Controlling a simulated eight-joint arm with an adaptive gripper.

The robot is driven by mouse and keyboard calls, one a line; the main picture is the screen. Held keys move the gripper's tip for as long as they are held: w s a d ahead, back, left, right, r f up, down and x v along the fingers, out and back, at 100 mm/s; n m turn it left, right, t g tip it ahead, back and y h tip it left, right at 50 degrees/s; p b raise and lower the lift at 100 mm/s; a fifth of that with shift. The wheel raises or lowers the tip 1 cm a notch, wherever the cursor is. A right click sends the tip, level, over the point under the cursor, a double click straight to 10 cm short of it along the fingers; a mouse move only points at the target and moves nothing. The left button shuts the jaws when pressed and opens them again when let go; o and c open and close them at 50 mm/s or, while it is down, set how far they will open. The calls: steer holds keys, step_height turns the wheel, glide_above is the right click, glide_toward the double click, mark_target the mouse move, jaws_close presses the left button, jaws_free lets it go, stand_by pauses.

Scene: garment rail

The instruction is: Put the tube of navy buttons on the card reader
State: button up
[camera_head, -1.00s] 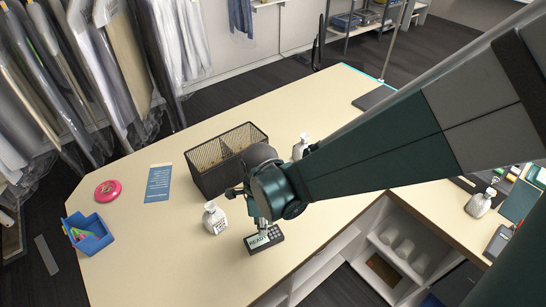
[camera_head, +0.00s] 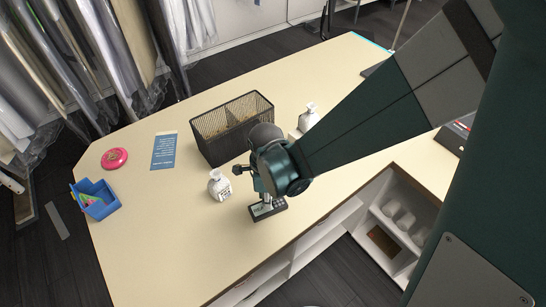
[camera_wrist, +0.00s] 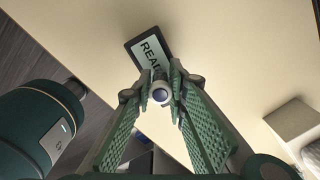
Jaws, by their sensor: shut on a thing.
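The card reader (camera_head: 279,207) is a dark slab with a pale screen, lying on the cream counter. In the wrist view the card reader (camera_wrist: 135,47) shows part of its lettering past the fingertips. My gripper (camera_head: 266,195) is over the reader, pointing down, with its fingers shut on the tube of navy buttons. In the wrist view the tube (camera_wrist: 160,93) is seen end-on, as a pale ring with a dark blue centre, between the green fingers of my gripper (camera_wrist: 161,84).
A blue card (camera_head: 164,151), pink round object (camera_head: 114,158) and blue bin (camera_head: 97,206) are left. Counter between is clear.

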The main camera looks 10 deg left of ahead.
steer(key=shift+f, duration=0.1)
steer(key=o, duration=0.9)
steer(key=shift+c, duration=0.2)
steer(key=shift+r, duration=0.2)
steer(key=shift+r, duration=5.95)
